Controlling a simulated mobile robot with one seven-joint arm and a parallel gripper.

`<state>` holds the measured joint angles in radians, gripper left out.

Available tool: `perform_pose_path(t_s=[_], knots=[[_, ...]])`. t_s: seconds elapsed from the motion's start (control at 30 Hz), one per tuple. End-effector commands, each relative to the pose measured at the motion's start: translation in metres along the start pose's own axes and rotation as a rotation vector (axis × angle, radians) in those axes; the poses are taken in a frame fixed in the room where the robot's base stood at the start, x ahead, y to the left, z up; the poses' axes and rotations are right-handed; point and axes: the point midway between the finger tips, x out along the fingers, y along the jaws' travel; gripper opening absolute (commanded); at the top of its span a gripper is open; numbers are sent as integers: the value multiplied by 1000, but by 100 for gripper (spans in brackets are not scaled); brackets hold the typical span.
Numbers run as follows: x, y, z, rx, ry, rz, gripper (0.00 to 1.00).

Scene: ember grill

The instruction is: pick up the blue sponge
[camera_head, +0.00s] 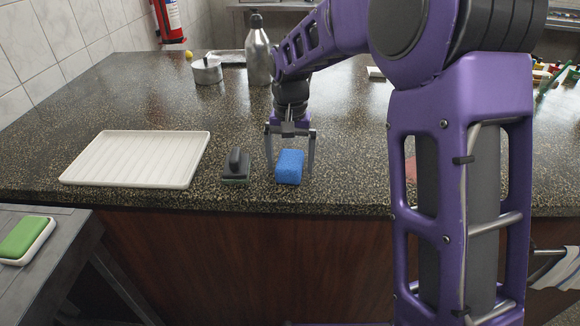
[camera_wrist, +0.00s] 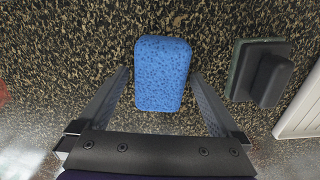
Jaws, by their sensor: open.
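The blue sponge (camera_head: 289,166) lies on the speckled counter near its front edge. It also shows in the wrist view (camera_wrist: 162,74), lengthwise between the lines of the two fingers. My gripper (camera_head: 290,165) is open and points down at the sponge, with one finger to each side of it. In the wrist view the fingers (camera_wrist: 160,82) reach along both sides of the sponge's near part, with a gap on each side. I cannot tell exactly how far the fingertips are above the counter.
A dark scrubber block with a handle (camera_head: 235,167) lies just left of the sponge. A white ribbed tray (camera_head: 137,131) lies further left. A metal pot (camera_head: 207,71) and a steel bottle (camera_head: 258,50) stand behind. A green sponge (camera_head: 24,238) lies on a lower side table.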

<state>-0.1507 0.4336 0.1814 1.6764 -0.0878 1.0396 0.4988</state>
Motion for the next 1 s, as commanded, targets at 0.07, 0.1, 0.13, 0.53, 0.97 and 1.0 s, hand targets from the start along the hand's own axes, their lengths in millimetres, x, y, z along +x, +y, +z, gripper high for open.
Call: perform_pose_path(t_s=[0.07, 0.1, 0.13, 0.53, 0.97, 1.0], knots=[[0, 0, 0, 0, 0, 0, 96], [0, 0, 0, 0, 0, 0, 89], [0, 0, 0, 0, 0, 0, 84], [-1, 0, 0, 0, 0, 0, 19], [-36, 0, -1, 0, 4, -2, 18], [-45, 0, -1, 1, 4, -2, 18]])
